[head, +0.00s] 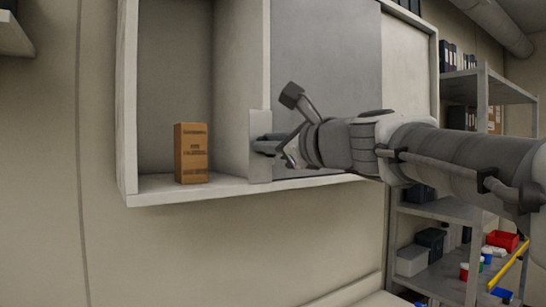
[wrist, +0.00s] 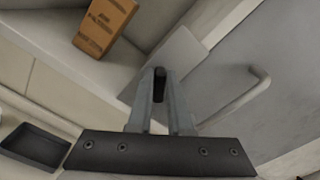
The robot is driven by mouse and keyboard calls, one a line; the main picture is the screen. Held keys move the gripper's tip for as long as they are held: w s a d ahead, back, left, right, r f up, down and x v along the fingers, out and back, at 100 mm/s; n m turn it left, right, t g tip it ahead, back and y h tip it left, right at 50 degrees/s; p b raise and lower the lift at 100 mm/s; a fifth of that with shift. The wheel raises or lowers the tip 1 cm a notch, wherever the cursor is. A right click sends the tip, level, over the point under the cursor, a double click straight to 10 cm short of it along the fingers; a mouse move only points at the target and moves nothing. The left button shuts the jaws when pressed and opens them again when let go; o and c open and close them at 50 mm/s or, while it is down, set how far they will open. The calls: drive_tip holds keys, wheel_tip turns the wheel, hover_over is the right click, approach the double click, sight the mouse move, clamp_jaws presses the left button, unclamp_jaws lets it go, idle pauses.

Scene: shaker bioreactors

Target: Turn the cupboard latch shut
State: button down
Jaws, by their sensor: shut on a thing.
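The wall cupboard (head: 125,100) has an open left compartment and a grey door (head: 325,60) on its right. A pale latch plate (head: 259,120) stands at the upright between them; it also shows in the wrist view (wrist: 182,55). My gripper (head: 268,145) is at this plate, reaching in from the right. In the wrist view my gripper (wrist: 160,88) is shut on the dark latch knob (wrist: 159,76), which sits between its fingertips. The latch's exact angle is hard to tell, as the fingers cover much of it.
A brown box (head: 191,153) stands in the open compartment, left of the latch. A bar handle (wrist: 252,92) sticks out of the door close to the right of my fingers. A metal shelf rack (head: 440,210) stands at the right. The wall below the cupboard is clear.

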drive_tip(key=n+b, duration=0.2)
drive_tip(key=n, duration=0.1)
drive_tip(key=n+b, duration=0.3)
drive_tip(key=n, duration=0.1)
drive_tip(key=f+n+b, duration=0.1)
drive_tip(key=n+b, duration=0.2)
drive_tip(key=shift+s+a+n, duration=0.1)
drive_tip(key=shift+a+n, duration=0.1)
drive_tip(key=shift+n, duration=0.1)
idle(0.4)
drive_tip(key=c, duration=0.8)
unclamp_jaws()
drive_tip(key=shift+c, duration=0.2)
drive_tip(key=b+v, duration=0.2)
drive_tip(key=v, duration=1.5)
drive_tip(key=shift+s+d, duration=0.2)
